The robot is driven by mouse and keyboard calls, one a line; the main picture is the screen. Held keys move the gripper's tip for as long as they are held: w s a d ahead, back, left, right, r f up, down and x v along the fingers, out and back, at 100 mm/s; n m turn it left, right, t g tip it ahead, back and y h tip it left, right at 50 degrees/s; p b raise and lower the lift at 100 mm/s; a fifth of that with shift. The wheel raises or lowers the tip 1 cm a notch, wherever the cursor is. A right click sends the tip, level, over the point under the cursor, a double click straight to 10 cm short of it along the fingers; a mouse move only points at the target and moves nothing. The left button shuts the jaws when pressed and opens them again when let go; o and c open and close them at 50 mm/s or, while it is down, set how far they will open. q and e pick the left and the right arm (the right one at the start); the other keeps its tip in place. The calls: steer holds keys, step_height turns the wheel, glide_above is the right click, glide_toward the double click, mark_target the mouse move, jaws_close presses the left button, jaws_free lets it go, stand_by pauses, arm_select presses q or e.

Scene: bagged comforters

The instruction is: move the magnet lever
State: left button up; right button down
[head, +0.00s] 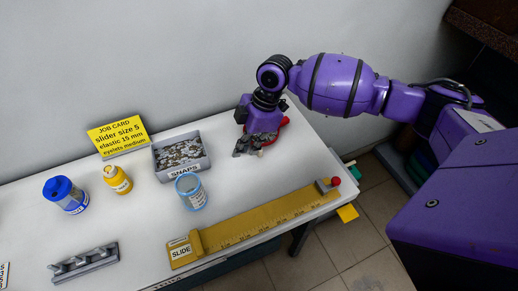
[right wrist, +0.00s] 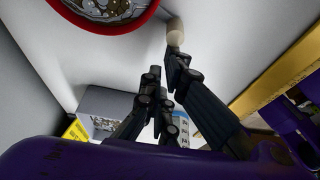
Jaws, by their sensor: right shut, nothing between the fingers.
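A red round dish (head: 283,122) sits near the back right end of the white table, partly hidden behind my right gripper. In the right wrist view the red dish (right wrist: 108,14) shows at the top, with shiny metal bits inside. A short lever with a cream knob (right wrist: 174,32) sticks out from beside its rim; the knob also shows in the head view (head: 262,154). My right gripper (head: 246,149) is low over the table, shut and empty. In the right wrist view its fingertips (right wrist: 163,68) are close to the knob; I cannot tell whether one touches it. My left gripper is not in view.
A grey SNAPS bin (head: 181,170), a clear blue-rimmed cup (head: 190,192), a yellow bottle (head: 118,180) and a blue-lidded jar (head: 65,195) stand to the left. A yellow slide ruler (head: 255,222) lies along the front edge. The table between dish and ruler is clear.

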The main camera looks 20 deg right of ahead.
steer(key=shift+a, duration=0.25)
steer(key=shift+s+d+r+p, duration=0.15)
steer(key=shift+s+d+p, duration=0.25)
steer(key=shift+s, duration=0.35)
